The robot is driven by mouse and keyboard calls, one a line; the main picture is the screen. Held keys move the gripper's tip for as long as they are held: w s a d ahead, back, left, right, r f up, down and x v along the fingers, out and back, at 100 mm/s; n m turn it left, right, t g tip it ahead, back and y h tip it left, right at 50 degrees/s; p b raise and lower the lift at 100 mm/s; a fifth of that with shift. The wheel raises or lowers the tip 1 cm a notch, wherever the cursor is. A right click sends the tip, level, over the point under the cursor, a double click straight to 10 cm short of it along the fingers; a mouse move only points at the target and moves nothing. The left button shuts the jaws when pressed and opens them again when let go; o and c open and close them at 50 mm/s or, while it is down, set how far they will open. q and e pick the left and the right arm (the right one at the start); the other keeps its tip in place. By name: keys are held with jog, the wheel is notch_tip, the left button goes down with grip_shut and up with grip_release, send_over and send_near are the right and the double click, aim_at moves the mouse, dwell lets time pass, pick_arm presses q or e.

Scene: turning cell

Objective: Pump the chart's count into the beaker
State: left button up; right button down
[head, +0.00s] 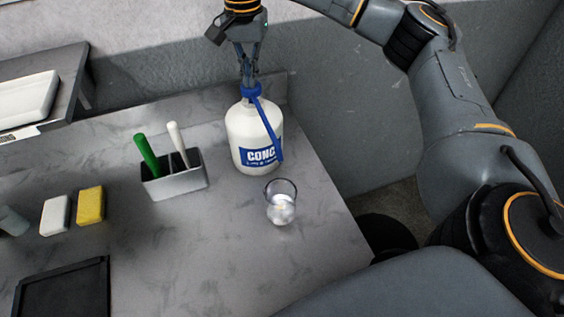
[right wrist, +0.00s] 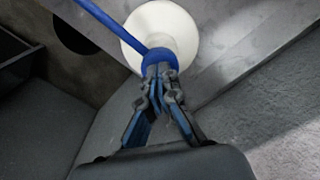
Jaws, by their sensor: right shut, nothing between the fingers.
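A white pump bottle (head: 238,126) with a blue label reading "CONC" stands upright near the back right of the table. Its blue pump head (head: 251,90) has a long spout that slopes down to the right. A clear glass beaker (head: 281,203) stands in front of the bottle, with something pale low inside it. My right gripper (head: 249,82) is shut, pointing down, its fingertips at the top of the pump head. The right wrist view shows the fingertips (right wrist: 161,70) against the blue pump head (right wrist: 158,58), over the white bottle (right wrist: 172,24). No chart can be made out. My left gripper is out of view.
A grey holder (head: 180,183) with a green and a white handle stands left of the bottle. A white block (head: 55,215) and a yellow block (head: 90,205) lie farther left. A black tray (head: 62,292) is at the front left. The table's middle is clear.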

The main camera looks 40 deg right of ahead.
jog(key=shift+r+p, duration=1.9)
jog(key=shift+r, duration=0.55)
jog(key=shift+f, duration=0.2)
jog(key=shift+f+b, duration=1.45)
jog(key=shift+f, duration=0.9)
jog(key=shift+r, duration=0.1)
jog(key=shift+r+p, duration=1.85)
jog(key=shift+r, duration=0.6)
jog(key=shift+f, duration=0.25)
